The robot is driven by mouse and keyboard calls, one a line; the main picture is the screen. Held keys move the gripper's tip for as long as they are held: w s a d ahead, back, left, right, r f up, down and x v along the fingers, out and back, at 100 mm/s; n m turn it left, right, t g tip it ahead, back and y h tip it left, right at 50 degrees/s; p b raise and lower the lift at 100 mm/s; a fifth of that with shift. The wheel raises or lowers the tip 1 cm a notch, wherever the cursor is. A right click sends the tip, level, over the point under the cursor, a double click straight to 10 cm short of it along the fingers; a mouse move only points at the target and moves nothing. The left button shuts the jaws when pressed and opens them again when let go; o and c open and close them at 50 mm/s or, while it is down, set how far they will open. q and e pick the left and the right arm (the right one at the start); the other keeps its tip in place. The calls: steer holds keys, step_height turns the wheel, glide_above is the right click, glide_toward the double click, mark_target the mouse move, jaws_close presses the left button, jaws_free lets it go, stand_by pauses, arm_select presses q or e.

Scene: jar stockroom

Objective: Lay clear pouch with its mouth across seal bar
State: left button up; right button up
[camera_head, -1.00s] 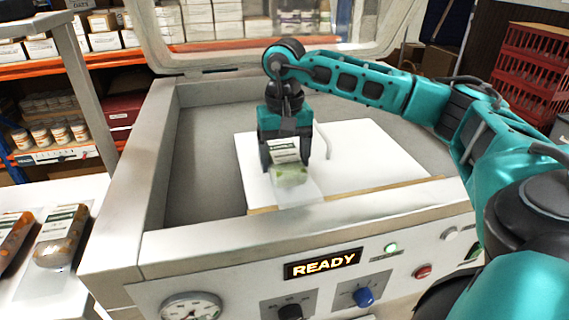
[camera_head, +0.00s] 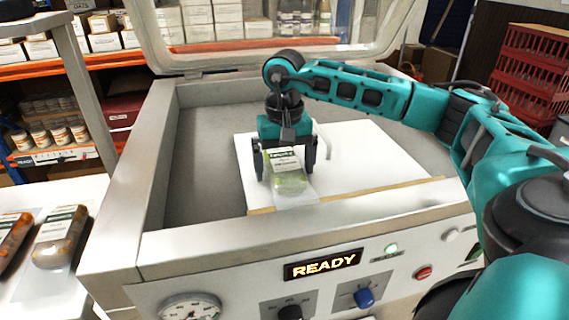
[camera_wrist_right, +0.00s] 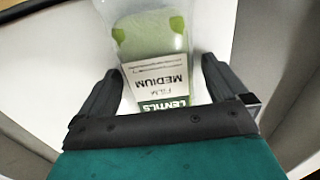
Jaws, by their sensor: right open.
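The clear pouch (camera_head: 290,184), with green contents and a white-and-green label reading LENTILS MEDIUM in the wrist view (camera_wrist_right: 156,45), lies on the white plate (camera_head: 365,150) inside the machine's chamber. Its clear mouth end points to the front and appears to lie over the tan seal bar (camera_head: 380,195) along the plate's front edge. My right gripper (camera_head: 286,170) is open, one finger on each side of the pouch's rear part, with visible gaps in the wrist view (camera_wrist_right: 160,72). My left gripper is not in view.
The chamber's front wall (camera_head: 300,222) stands in front of the bar, and the raised clear lid (camera_head: 265,25) is behind. The panel display (camera_head: 322,264) reads READY. Two filled pouches (camera_head: 57,238) lie on the left table. The grey chamber floor left of the plate is clear.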

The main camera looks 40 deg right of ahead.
mark_target(285, 163)
step_height(285, 163, up, 12)
steer(key=shift+p, duration=0.45)
stand_by(0.5)
